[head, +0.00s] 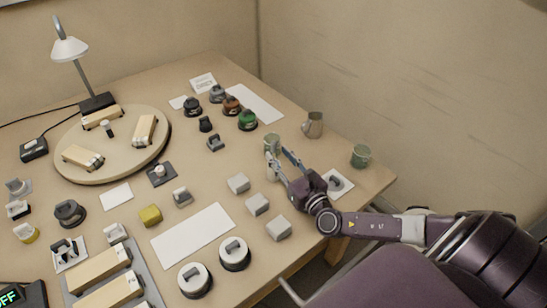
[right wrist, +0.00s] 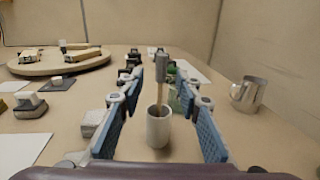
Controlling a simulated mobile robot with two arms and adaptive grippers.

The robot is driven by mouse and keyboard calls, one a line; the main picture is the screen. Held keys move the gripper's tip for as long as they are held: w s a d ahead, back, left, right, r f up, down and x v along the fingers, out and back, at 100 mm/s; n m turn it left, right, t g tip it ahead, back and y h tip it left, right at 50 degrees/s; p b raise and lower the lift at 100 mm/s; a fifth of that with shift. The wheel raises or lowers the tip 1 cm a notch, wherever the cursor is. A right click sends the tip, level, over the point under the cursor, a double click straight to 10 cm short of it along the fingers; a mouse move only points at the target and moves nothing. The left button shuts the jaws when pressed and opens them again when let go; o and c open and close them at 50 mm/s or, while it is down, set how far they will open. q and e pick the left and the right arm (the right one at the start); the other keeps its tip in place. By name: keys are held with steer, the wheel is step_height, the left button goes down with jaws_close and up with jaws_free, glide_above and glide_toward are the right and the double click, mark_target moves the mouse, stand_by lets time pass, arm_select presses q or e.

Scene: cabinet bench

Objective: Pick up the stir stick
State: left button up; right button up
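The stir stick (right wrist: 164,88) stands in a small white cup (right wrist: 157,128) in the right wrist view. Nothing is gripped. In the head view my right gripper (head: 279,161) reaches in from the right, low over the table, and partly blocks the cup. My left gripper is not in view.
A metal pitcher (head: 313,124) and a green cup (head: 361,156) stand to the right of the gripper. Several grey blocks (head: 257,205) lie at its left front. Dark, brown and green-topped pieces (head: 247,120) stand behind. A round wooden board (head: 112,170) is at the left.

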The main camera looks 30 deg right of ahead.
mark_target(275, 151)
steer(key=w, duration=0.4)
steer(key=shift+d+f, duration=0.2)
steer(key=shift+f, duration=0.1)
steer(key=shift+w, duration=0.1)
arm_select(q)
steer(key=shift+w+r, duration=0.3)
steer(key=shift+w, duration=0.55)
arm_select(e)
jaws_close()
